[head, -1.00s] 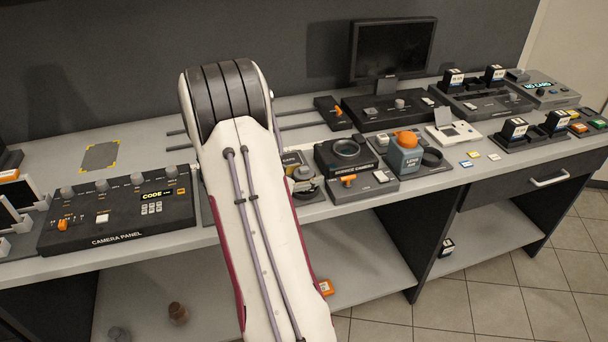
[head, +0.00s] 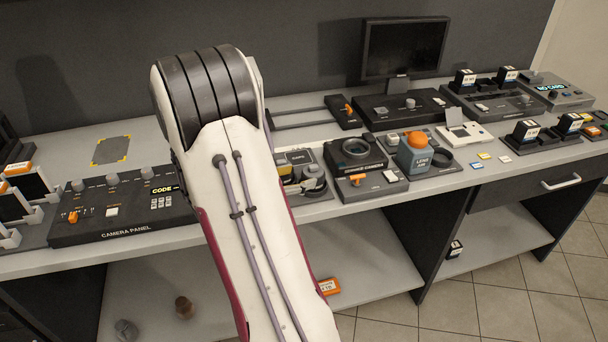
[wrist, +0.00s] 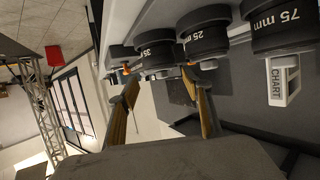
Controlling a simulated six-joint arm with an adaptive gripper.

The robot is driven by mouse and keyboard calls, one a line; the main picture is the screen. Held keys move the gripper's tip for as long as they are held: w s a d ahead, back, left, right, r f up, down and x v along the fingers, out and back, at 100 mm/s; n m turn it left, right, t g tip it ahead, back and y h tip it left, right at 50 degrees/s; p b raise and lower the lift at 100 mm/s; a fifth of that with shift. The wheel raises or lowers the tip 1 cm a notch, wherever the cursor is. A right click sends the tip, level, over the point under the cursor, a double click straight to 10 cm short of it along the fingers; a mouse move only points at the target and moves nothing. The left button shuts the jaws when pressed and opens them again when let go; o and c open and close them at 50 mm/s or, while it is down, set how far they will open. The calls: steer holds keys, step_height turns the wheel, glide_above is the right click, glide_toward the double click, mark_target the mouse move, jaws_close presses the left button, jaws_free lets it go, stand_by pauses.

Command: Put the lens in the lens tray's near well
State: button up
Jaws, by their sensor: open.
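My gripper (wrist: 162,88) is open and empty, with its two tan fingers apart in the wrist view. Black lenses marked 35 mm (wrist: 155,50), 25 mm (wrist: 203,36) and 75 mm (wrist: 277,22) stand in a row beyond the fingers, toward the upper right. The 35 mm and 25 mm lenses are nearest the fingertips, apart from them as far as I can tell. Which lens the task means is unclear. I cannot make out the lens tray or its near well for sure. In the head view my arm hides my gripper and part of the bench.
A camera panel (head: 130,222) lies left of my arm. A black camera unit (head: 357,152) and an orange-topped blue block (head: 416,157) stand right. A monitor (head: 404,48) stands behind. A white chart block (wrist: 284,80) is below the 75 mm lens. Bare bench (head: 60,155) shows at back left.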

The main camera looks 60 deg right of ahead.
steer(key=shift+v, duration=2.1)
steer(key=shift+w, duration=0.15)
